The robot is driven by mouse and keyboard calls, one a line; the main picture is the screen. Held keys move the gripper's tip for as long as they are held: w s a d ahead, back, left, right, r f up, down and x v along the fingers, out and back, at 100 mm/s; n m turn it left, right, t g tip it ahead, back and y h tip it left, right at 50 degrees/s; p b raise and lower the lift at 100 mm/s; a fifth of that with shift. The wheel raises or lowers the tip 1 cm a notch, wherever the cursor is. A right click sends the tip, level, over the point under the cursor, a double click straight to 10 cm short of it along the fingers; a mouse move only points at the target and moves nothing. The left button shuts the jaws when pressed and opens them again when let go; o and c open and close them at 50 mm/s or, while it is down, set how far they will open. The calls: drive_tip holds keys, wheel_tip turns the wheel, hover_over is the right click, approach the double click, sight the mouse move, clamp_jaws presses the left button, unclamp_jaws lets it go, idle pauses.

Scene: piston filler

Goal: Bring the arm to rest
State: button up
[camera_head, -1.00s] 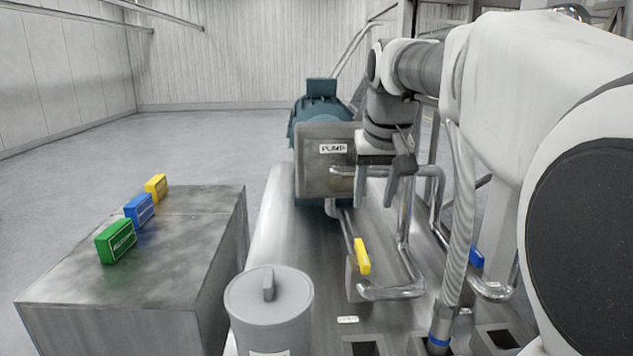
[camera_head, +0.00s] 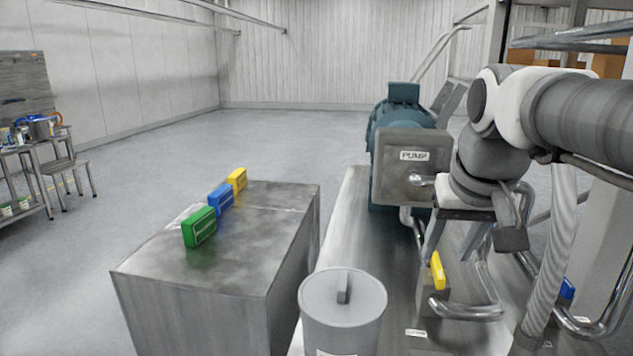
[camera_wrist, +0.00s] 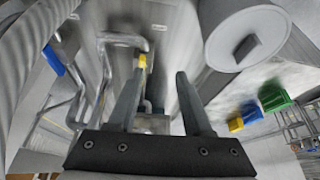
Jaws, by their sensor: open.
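My gripper (camera_head: 450,240) hangs at the right side of the head view, fingers pointing down, in front of the grey box marked PUMP (camera_head: 405,185). It is open and nothing shows between its fingers. In the wrist view its two dark fingers (camera_wrist: 160,85) stand well apart. A yellow valve handle (camera_head: 438,271) is close to the fingers in the head view, and it shows beside the left finger in the wrist view (camera_wrist: 142,62). I cannot tell whether finger and handle touch.
Green (camera_head: 199,227), blue (camera_head: 220,197) and yellow (camera_head: 237,180) blocks stand on a metal box (camera_head: 200,280) at the left. A grey lidded cylinder (camera_head: 343,310) stands front centre. Pipes and a blue handle (camera_head: 567,289) are at the right. The floor behind is clear.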

drive_tip(key=s+a+f+n, duration=0.1)
drive_tip(key=s+a+f, duration=0.3)
drive_tip(key=s+f, duration=0.7)
drive_tip(key=shift+s+a+n+t+y, duration=0.3)
drive_tip(key=shift+s+a, duration=0.1)
drive_tip(key=shift+s, duration=0.3)
drive_tip(key=shift+d, duration=0.2)
